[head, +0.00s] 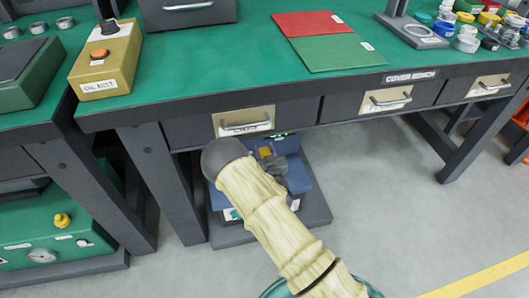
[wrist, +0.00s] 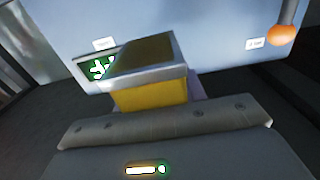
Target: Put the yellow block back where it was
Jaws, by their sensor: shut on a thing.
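The yellow block (wrist: 150,96) is in the middle of the wrist view, below a grey-edged part with a dark top. My gripper (wrist: 150,75) is shut on the block; its grey body fills the lower part of that view. In the head view my gripper (head: 272,160) is under the front edge of the workbench, and only a small yellow-orange patch of the block (head: 265,151) shows. It is in front of a blue unit (head: 300,178). My forearm hides much of this unit, and I cannot tell whether the block touches it.
The blue unit stands on a dark base (head: 320,216) below the bench drawers (head: 243,122). Bench legs (head: 165,180) stand to the left. In the wrist view, a blue-grey panel (wrist: 225,60) is behind the block, with an orange knob (wrist: 281,36) at right.

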